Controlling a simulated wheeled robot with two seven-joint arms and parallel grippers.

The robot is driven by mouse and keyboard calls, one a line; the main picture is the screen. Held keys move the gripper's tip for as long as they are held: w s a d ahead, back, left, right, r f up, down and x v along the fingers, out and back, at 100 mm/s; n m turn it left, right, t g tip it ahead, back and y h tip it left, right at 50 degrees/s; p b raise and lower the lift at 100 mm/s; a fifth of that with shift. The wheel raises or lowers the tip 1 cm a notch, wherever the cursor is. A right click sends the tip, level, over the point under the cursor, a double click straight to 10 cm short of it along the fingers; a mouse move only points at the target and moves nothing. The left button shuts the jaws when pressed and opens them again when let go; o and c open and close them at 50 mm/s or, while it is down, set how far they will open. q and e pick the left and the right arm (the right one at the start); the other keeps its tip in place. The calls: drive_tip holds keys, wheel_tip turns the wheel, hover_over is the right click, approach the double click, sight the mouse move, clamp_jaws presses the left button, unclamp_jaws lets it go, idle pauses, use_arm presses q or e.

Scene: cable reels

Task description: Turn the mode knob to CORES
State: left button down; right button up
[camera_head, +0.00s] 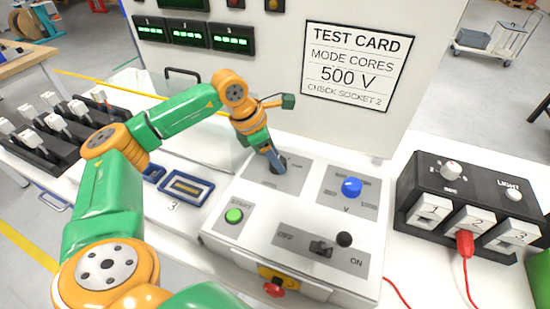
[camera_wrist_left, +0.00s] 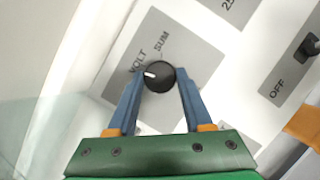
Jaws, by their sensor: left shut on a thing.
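The mode knob (camera_wrist_left: 160,76) is a round black knob with a white pointer mark on a grey label plate. Its pointer faces left in the left wrist view, close to the VOLT word; SUM is printed above it. A CORES word is not readable on the plate. My left gripper (camera_wrist_left: 158,90) has its blue fingers on either side of the knob and is shut on it. In the head view the left gripper (camera_head: 276,164) reaches down onto the panel and mostly hides the knob. My right gripper is in neither view.
A test card (camera_head: 357,65) reads MODE CORES, 500 V, CHECK SOCKET 2. The panel has a blue knob (camera_head: 351,187), a green button (camera_head: 234,215) and a black lever (camera_head: 343,240). A black socket box (camera_head: 470,205) with a red plug (camera_head: 465,243) stands at the right.

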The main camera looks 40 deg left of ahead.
use_arm(q)
drive_tip(key=n+y+b, duration=0.1)
drive_tip(key=n, duration=0.1)
drive_tip(key=n+b, duration=0.1)
drive_tip(key=n, duration=0.2)
drive_tip(key=shift+d+f+n+t+y, duration=0.1)
drive_tip(key=shift+d+n+t+y, duration=0.1)
drive_tip(key=shift+n+t+y, duration=0.15)
drive_tip(key=shift+n+y+b, duration=0.65)
drive_tip(key=shift+n+y, duration=0.1)
drive_tip(key=shift+n, duration=0.9)
drive_tip(key=shift+c, duration=1.6)
unclamp_jaws()
drive_tip(key=shift+r, duration=0.2)
drive_tip(key=v, duration=0.7)
drive_tip(key=shift+b, duration=0.35)
drive_tip(key=shift+s+d+f, duration=0.1)
drive_tip(key=shift+f, duration=0.05)
